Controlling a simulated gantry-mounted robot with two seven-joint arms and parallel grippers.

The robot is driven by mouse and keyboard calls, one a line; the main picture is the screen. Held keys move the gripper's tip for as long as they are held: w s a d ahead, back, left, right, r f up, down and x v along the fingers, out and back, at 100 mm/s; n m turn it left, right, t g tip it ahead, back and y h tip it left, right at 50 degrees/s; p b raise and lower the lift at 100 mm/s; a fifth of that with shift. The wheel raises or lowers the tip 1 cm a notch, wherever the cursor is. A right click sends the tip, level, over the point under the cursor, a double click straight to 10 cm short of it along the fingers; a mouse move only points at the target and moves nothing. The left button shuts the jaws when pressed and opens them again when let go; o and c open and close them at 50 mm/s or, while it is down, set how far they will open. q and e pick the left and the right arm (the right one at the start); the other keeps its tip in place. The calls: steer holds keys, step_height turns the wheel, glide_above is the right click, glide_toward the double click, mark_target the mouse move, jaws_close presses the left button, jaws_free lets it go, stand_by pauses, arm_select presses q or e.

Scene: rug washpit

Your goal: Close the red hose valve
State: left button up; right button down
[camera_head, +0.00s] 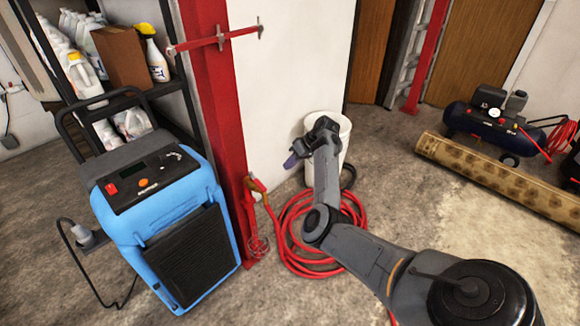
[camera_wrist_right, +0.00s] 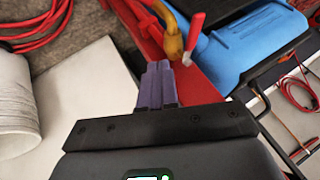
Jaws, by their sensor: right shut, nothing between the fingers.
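The red hose valve has a brass body and a red lever; it sits low on the red post, at the top of the red hose, in the head view (camera_head: 265,197). In the right wrist view the brass body (camera_wrist_right: 174,40) shows just beyond my fingertips, with its red lever (camera_wrist_right: 194,36) sticking out beside it. My right gripper (camera_head: 291,161) is shut and empty, its purple fingers pointing toward the post side. It also shows in the right wrist view (camera_wrist_right: 158,70). It is right of and above the valve in the head view, apart from it. My left gripper is out of view.
A coiled red hose (camera_head: 290,245) lies on the floor below my right arm. A white bucket (camera_head: 345,130) stands behind my gripper. A blue machine (camera_head: 165,220) stands left of the red post (camera_head: 213,90). A rolled rug (camera_head: 495,170) and compressor (camera_head: 490,120) are at right.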

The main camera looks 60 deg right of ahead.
mark_target(257, 182)
steer(key=w+a+f+b, duration=0.3)
steer(key=w+a+f, duration=0.2)
steer(key=w+f, duration=0.1)
steer(key=shift+a+b, duration=0.25)
steer(key=shift+b, duration=0.15)
